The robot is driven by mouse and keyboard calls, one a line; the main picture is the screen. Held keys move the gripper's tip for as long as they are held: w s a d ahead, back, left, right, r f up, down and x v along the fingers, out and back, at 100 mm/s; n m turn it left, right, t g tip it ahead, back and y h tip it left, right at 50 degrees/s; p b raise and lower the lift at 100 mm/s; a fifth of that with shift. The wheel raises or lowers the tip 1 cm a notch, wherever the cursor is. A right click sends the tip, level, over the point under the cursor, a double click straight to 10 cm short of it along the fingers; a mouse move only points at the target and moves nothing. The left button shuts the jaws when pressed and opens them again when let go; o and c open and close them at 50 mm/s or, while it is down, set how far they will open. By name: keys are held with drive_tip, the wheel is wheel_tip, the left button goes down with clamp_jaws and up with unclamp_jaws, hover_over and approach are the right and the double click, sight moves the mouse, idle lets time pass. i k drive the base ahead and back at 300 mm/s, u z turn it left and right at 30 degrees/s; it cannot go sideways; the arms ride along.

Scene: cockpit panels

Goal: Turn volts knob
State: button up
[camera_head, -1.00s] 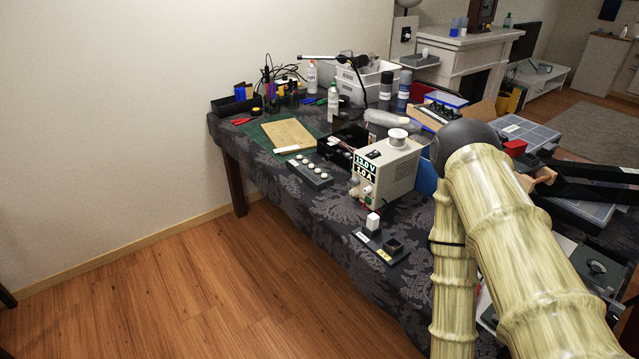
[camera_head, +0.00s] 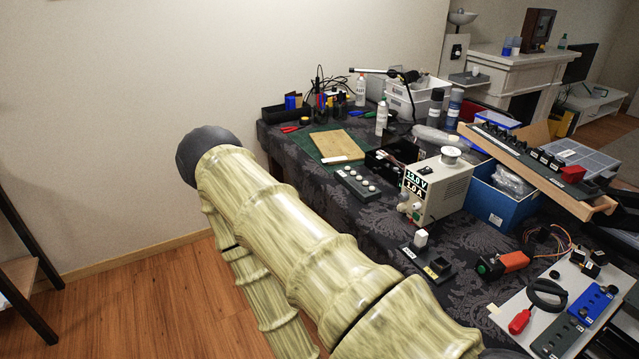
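A beige power supply (camera_head: 446,189) stands on the table, its front face turned to the lower left. Its display (camera_head: 414,184) reads 12.0 V over 1.0 A. Small knobs and terminals (camera_head: 408,208) sit low on that face; they are too small to tell which one is the volts knob. My arm (camera_head: 300,245) crosses the lower left and middle of the view, with a dark round joint at its upper left end. My gripper is not in view.
The dark patterned tablecloth (camera_head: 380,222) covers the table. A small block with a white switch (camera_head: 421,239) lies in front of the supply. A strip of white buttons (camera_head: 357,184) lies to its left, a blue box (camera_head: 495,205) to its right.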

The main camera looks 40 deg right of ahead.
sight(405, 197)
drive_tip(key=u, duration=0.7)
drive_tip(key=k, duration=0.95)
drive_tip(key=z, duration=1.3)
drive_tip(key=i, duration=0.25)
drive_tip(key=z, duration=0.05)
